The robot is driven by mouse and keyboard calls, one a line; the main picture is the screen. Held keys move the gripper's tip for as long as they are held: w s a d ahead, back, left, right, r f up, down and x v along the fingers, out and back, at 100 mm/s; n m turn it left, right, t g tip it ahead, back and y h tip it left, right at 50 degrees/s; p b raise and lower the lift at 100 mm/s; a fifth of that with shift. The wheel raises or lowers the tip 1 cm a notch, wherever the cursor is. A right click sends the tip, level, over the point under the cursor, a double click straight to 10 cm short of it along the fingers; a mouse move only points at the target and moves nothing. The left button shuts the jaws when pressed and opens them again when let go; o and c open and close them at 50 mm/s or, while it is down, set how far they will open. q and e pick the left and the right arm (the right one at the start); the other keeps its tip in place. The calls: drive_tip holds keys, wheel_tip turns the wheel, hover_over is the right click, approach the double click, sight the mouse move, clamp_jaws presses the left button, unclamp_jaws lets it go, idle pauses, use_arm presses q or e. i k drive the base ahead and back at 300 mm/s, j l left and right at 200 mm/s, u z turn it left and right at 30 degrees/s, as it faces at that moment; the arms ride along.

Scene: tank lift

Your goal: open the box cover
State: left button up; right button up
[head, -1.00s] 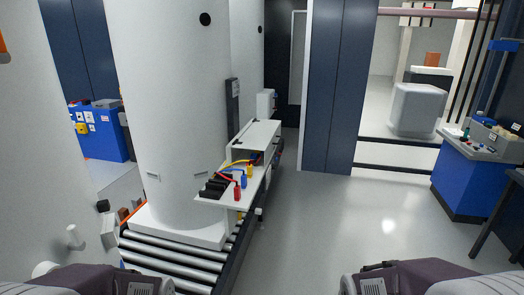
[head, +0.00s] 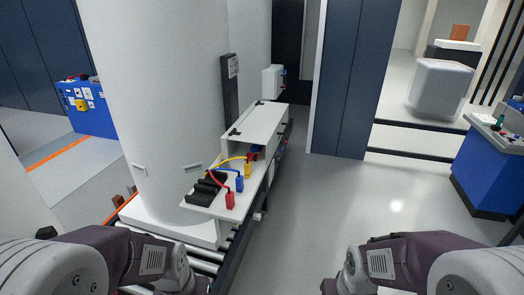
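A white box (head: 256,124) with a flat pale top cover stands on a narrow shelf beside the large white tank (head: 160,90). The cover looks down, with small black fittings at its edges. The near end of the box shows a dark opening, where a yellow and a red cable come out. Parts of my two arms show at the bottom left and bottom right, apart from the box. Neither gripper shows in the view.
Red, blue and yellow plugs and black blocks lie on the shelf's bare white front part (head: 200,199). A roller conveyor (head: 207,256) runs below. A blue console (head: 487,170) stands at the right. The grey floor (head: 345,200) between is clear.

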sight(265, 124)
drive_tip(key=i+l+u, duration=0.35)
drive_tip(key=l, duration=0.25)
drive_tip(key=i+l+u, duration=0.4)
drive_tip(key=l, duration=0.25)
drive_tip(key=i+l+u, duration=0.35)
drive_tip(key=l, duration=0.3)
drive_tip(key=i+l+u, duration=0.15)
drive_tip(key=l, duration=0.2)
drive_tip(key=i+l+u, duration=0.15)
drive_tip(key=l, duration=0.25)
drive_tip(key=i+l+u, duration=0.15)
drive_tip(key=l, duration=0.25)
drive_tip(key=i+l+u, duration=0.2)
drive_tip(key=l, duration=0.2)
drive_tip(key=l+u, duration=0.15)
drive_tip(key=l, duration=0.25)
